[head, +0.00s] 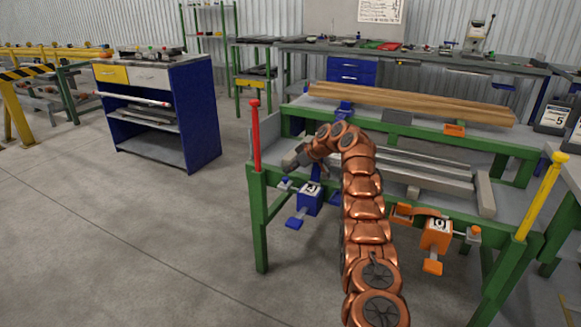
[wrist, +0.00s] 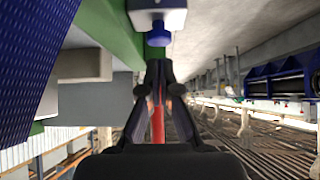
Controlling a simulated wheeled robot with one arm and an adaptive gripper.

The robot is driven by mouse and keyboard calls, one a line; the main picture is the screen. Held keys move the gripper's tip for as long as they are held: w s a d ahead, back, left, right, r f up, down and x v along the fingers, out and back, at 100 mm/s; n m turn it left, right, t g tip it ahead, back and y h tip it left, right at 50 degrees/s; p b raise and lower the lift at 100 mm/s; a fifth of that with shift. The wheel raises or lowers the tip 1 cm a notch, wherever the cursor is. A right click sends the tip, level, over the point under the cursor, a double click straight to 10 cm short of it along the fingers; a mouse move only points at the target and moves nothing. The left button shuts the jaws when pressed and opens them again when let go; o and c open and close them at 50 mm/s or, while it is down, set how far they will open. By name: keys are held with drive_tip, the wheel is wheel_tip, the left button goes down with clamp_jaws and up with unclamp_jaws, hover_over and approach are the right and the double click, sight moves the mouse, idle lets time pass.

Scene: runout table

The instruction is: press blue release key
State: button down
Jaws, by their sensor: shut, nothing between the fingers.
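A blue clamp unit (head: 310,198) with a numbered white face sits on the front left of the green-framed table (head: 259,220) in the head view. A blue key-like pad (head: 295,223) sticks out below it. My gripper (head: 290,162), at the end of my copper arm, is above and slightly left of the blue unit. In the wrist view my gripper (wrist: 159,68) is shut and empty. A blue round knob (wrist: 158,36) under a pale housing (wrist: 157,17) lies just beyond the fingertips. I cannot tell whether they touch, or which part of the unit this knob is.
A red post (head: 255,135) stands at the table's left corner and a yellow post (head: 541,197) at its right. An orange unit (head: 437,234) is on the front right. Wooden planks (head: 410,102) and metal bars lie on the table. The floor to the left is clear, before a blue cabinet (head: 203,115).

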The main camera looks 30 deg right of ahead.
sight(288, 181)
drive_tip(key=shift+f, duration=0.85)
drive_tip(key=shift+f+b, duration=0.55)
drive_tip(key=shift+f, duration=0.35)
drive_tip(key=shift+s+f, duration=0.1)
drive_tip(key=shift+f, duration=0.35)
drive_tip(key=shift+a+f, duration=0.1)
drive_tip(key=shift+f, duration=0.05)
wheel_tip(288, 181, up, 5)
drive_tip(key=shift+r+p, duration=0.1)
drive_tip(key=shift+p, duration=0.85)
drive_tip(key=v, duration=1)
drive_tip(key=shift+r, duration=0.25)
